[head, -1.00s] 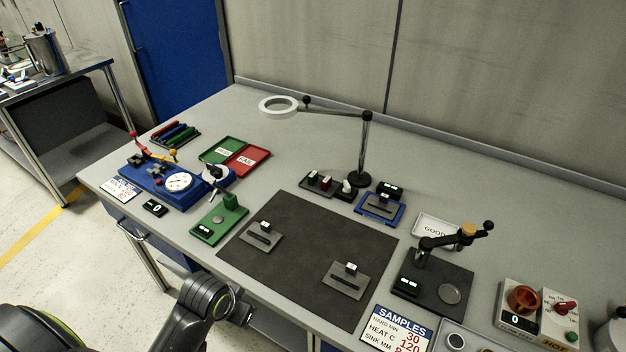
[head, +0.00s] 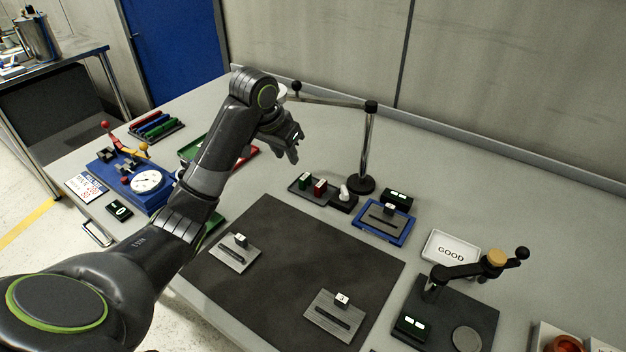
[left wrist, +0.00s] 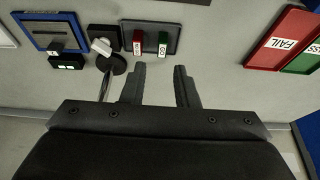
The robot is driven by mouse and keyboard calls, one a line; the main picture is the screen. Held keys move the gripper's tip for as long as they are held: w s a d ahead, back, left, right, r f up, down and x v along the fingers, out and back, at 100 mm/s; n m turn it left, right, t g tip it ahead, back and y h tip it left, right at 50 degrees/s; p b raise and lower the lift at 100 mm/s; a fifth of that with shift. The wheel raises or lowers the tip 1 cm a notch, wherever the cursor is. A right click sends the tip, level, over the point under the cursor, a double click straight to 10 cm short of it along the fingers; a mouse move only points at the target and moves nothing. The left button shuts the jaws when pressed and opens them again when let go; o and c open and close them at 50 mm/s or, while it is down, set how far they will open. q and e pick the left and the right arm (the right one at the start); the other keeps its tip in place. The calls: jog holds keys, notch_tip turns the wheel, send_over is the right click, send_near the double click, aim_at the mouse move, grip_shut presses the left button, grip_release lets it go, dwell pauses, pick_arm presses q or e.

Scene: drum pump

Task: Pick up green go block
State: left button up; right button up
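The green go block (head: 304,180) stands in a small dark tray (head: 324,199) at the back middle of the bench, left of a red block (head: 320,187). In the left wrist view the green block (left wrist: 163,43) is on the right side of the tray, with the red block (left wrist: 138,42) to its left. My left gripper (head: 293,150) is raised over the bench, behind and left of the tray. Its two fingers (left wrist: 159,78) are apart and empty, pointing toward the blocks but clear of them. My right gripper is not seen.
A lamp post on a round black base (head: 361,185) stands right of the tray. A blue-framed fixture (head: 384,223) is farther right, and the dark mat (head: 290,262) lies in front. My left arm covers most of the green and red PASS/FAIL trays (left wrist: 285,38).

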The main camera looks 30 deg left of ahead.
pick_arm(q)
jog(key=w+r, duration=0.1)
jog(key=r, duration=0.1)
jog(key=b, duration=0.7)
send_near(303, 178)
jog(key=x, duration=0.4)
jog(key=shift+w+d, duration=0.1)
jog(key=shift+d, duration=0.1)
jog(key=shift+x, duration=3.05)
jog(key=shift+a, duration=0.15)
jog(key=shift+c, duration=0.2)
grip_shut()
